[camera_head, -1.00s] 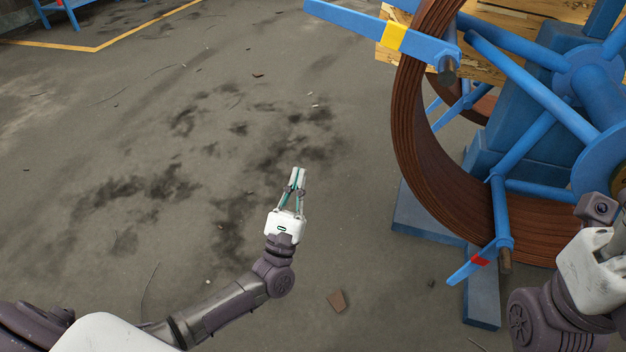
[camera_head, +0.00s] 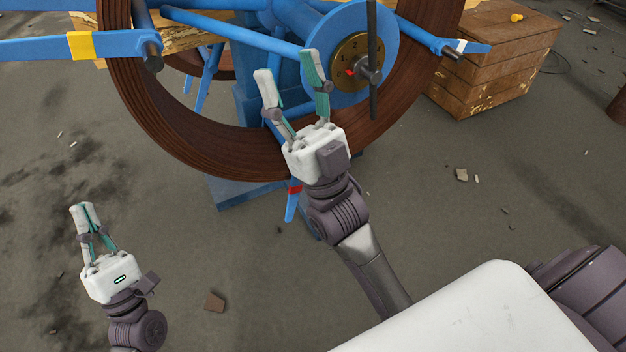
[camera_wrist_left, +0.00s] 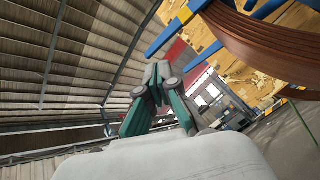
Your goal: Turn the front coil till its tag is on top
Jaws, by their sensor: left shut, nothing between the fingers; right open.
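The front coil (camera_head: 200,150) is a brown ring of pipe on a blue spoked reel, cut off by the top edge of the head view. It shows at upper right in the left wrist view (camera_wrist_left: 265,45). Its spoke ends carry a yellow tag (camera_head: 81,45) at left, a red tag (camera_head: 294,189) at the bottom and a white tag (camera_head: 461,46) at right. My right gripper (camera_head: 288,66) is open before the coil's lower part and hub; I cannot tell if it touches. My left gripper (camera_head: 82,208) is shut and empty, left of and below the coil.
A round brass dial (camera_head: 350,62) with a red mark and a dark bar sits on the blue hub. A wooden crate (camera_head: 500,65) stands right of the coil. Another coil shows partly behind. A brown scrap (camera_head: 214,302) lies on the floor, which is mostly clear.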

